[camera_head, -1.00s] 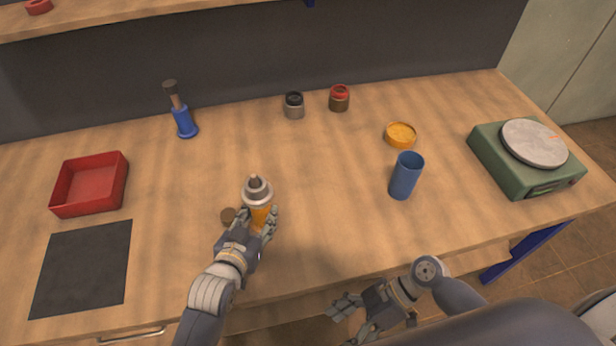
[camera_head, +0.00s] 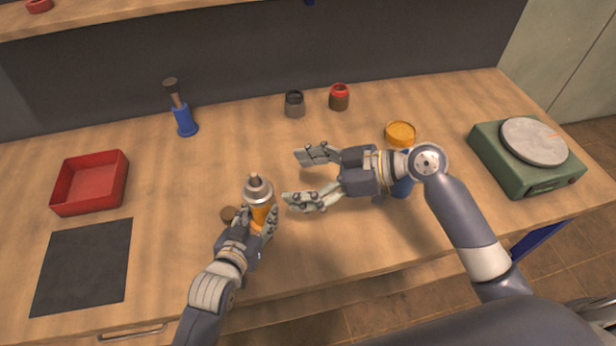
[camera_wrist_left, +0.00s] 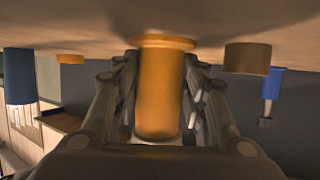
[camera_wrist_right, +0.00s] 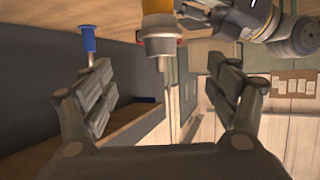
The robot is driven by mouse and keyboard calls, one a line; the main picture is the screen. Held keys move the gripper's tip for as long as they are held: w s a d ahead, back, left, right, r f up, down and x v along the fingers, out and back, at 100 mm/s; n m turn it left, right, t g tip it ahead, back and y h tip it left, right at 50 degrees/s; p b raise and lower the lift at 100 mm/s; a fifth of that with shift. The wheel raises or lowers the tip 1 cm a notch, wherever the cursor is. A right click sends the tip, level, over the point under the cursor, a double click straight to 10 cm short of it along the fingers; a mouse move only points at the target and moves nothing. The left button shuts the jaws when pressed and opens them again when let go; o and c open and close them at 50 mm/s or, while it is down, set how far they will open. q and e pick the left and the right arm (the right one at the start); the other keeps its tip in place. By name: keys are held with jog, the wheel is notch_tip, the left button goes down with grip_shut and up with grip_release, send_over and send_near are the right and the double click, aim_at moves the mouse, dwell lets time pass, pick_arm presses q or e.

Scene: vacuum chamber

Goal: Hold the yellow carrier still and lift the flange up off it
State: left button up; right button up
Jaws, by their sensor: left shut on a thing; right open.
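The yellow-orange carrier (camera_head: 262,215) stands upright on the table, and the metal flange (camera_head: 257,189) with a narrow stub sits on top of it. My left gripper (camera_head: 257,219) is shut on the carrier from the front. In the left wrist view the carrier (camera_wrist_left: 160,90) fills the space between its fingers. My right gripper (camera_head: 302,178) is open and empty, to the right of the flange and apart from it, with its fingers pointing left. In the right wrist view the flange (camera_wrist_right: 160,45) shows ahead, between and above the open fingers.
A blue cup (camera_head: 402,187) stands partly hidden behind my right arm, near a yellow dish (camera_head: 400,132). A brown disc (camera_head: 228,214) lies left of the carrier. Two small jars (camera_head: 294,104) stand behind. A green scale (camera_head: 520,165) is right; a red tray (camera_head: 90,184) is left.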

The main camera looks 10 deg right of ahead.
aim_at(256, 182)
pick_arm(q)
jog(key=shift+f, duration=0.1)
pick_arm(e)
jog(key=x, duration=1)
jog(key=shift+a+f, duration=0.2)
jog(key=shift+a, duration=0.05)
jog(key=c, duration=1.2)
jog(key=shift+r, duration=4.1)
jog(key=shift+c, duration=0.2)
pick_arm(q)
jog(key=o, duration=1.1)
jog(key=shift+w, duration=0.1)
pick_arm(e)
jog(key=shift+w, duration=0.1)
